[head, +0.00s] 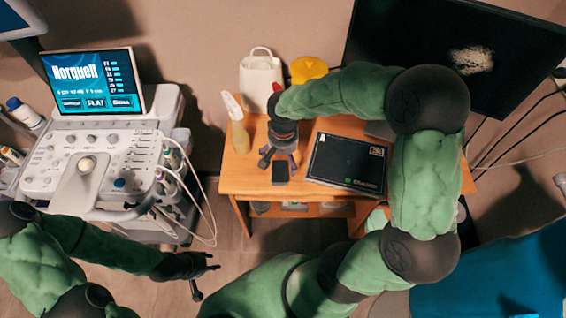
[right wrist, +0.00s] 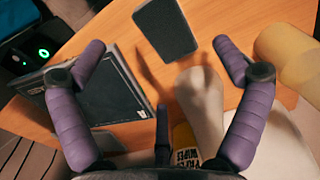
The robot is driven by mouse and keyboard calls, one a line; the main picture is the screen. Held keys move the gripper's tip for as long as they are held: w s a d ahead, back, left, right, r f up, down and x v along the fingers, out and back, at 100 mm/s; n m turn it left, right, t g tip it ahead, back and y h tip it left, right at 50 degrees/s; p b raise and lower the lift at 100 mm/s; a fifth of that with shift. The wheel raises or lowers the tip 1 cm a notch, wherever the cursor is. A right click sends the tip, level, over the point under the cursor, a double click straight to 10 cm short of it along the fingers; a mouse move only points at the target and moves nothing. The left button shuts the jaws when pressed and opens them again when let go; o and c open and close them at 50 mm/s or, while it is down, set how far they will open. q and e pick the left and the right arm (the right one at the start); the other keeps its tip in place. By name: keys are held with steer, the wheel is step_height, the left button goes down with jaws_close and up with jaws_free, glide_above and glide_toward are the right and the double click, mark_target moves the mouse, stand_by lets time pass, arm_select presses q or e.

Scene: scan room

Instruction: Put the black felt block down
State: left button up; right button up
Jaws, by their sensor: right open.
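The black felt block (head: 280,172) is at the front of the wooden table, just below my right gripper (head: 277,152) in the head view. In the right wrist view, the block (right wrist: 166,28) is at the top, beyond the fingertips and apart from both. It appears to be on the tabletop, though its underside is hidden. My right gripper's two purple fingers (right wrist: 160,85) are spread wide with nothing held between them. My left gripper (head: 205,278) is low at the left, in front of the ultrasound cart and away from the table, with its fingers apart and empty.
A flat black box (head: 347,162) lies to the right of the block on the wooden table (head: 232,180). A spray bottle (head: 237,128), a white container (head: 261,78) and a yellow round thing (head: 308,69) stand behind. A monitor (head: 420,40) is at the back right.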

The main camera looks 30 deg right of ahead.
mark_target(283, 170)
steer(key=shift+r+p, duration=0.45)
steer(key=shift+r, duration=1.75)
